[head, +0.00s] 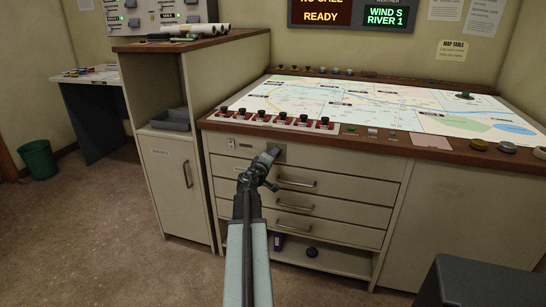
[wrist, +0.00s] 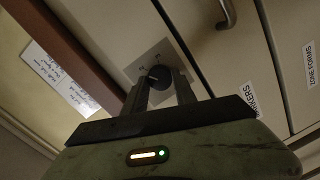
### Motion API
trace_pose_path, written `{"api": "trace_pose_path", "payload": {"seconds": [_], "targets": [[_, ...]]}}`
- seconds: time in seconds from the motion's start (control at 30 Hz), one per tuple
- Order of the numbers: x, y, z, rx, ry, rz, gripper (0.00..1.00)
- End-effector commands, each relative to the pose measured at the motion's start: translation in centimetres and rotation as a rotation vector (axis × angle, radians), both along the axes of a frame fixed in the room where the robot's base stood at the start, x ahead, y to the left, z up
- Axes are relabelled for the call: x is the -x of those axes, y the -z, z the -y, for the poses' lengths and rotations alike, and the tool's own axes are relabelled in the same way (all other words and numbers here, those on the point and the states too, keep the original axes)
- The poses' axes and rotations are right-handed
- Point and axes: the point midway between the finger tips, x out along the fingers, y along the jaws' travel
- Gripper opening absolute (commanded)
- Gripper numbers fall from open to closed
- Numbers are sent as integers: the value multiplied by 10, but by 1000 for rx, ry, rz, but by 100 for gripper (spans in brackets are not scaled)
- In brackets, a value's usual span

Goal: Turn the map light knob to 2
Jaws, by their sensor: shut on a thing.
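The map light knob (wrist: 160,77) is a dark round knob with a pale pointer mark, on a grey square plate on the front of the map table's cabinet. In the wrist view my gripper (wrist: 160,85) has its two fingers on either side of the knob, shut on it. In the head view my gripper (head: 274,153) reaches the plate (head: 281,154) under the table edge and hides the knob. I cannot tell which number the pointer is at.
Drawers with bar handles (head: 297,183) lie right beside and below the plate. The wooden table edge (head: 330,132) overhangs just above, with several dark knobs on red bases (head: 290,119) on top. A dark grey box (head: 480,285) stands at the lower right.

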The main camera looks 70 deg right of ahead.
Motion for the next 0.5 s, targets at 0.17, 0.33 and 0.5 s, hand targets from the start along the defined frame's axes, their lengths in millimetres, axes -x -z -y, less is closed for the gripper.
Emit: {"api": "trace_pose_path", "payload": {"seconds": [0.17,0.33,0.5], "targets": [[1,0,-1,-5,2,50,0],[1,1,-1,-5,3,69,0],[1,1,-1,-5,3,71,0]]}}
